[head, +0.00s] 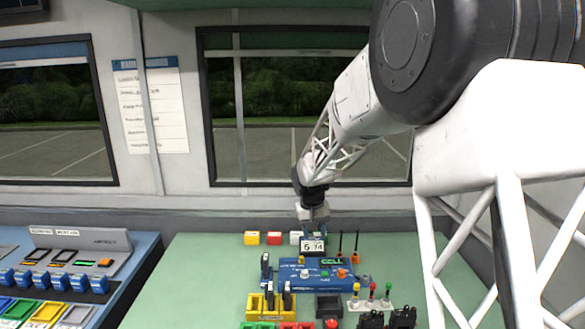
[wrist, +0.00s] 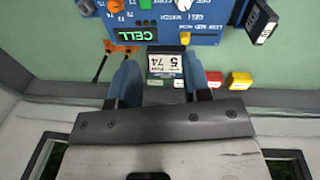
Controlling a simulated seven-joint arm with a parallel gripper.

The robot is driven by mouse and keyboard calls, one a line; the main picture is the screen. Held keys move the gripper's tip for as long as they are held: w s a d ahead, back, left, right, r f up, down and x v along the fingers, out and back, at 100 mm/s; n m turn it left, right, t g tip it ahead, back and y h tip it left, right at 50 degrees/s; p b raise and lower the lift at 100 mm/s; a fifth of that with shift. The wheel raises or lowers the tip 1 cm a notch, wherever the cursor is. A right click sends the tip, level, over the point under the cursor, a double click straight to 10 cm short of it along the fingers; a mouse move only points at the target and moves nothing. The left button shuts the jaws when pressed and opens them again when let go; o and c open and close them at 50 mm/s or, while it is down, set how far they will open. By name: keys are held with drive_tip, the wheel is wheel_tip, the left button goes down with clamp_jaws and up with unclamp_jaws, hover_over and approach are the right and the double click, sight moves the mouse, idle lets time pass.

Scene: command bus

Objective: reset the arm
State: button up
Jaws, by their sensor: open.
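My arm reaches from the upper right of the head view down to the back of the green table (head: 200,262). My gripper (head: 313,222) points down above the back part of the table. In the wrist view its two blue fingers (wrist: 161,72) are spread apart with nothing held between them. A small block with a white label reading "5 74" (head: 313,246) is just below the gripper in the head view. The label (wrist: 165,64) shows between the fingers in the wrist view; I cannot tell the height gap.
A blue panel marked CELL (head: 290,272) stands in front of the gripper. Yellow (head: 251,238) and red (head: 274,238) blocks sit at the back. Two dark upright rods (head: 340,243), a yellow holder (head: 257,306) and several coloured pegs are nearby. A blue console (head: 135,265) is left; the table's left part is clear.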

drive_tip(key=s+d+r, duration=0.3)
drive_tip(key=s+r, duration=0.1)
drive_tip(key=s, duration=0.8)
drive_tip(key=s+d+r+m+t, duration=0.1)
drive_tip(key=s+d+r, duration=0.35)
drive_tip(key=s, duration=0.65)
drive_tip(key=s+d+r, duration=0.3)
drive_tip(key=s+r, duration=0.2)
drive_tip(key=s, duration=0.7)
drive_tip(key=s+d+f+t, duration=0.1)
drive_tip(key=s+f, duration=0.2)
drive_tip(key=s, duration=0.9)
drive_tip(key=shift+s+d+m+y, duration=0.15)
drive_tip(key=shift+s+m+y, duration=0.15)
drive_tip(key=shift+s+y, duration=0.1)
idle(0.8)
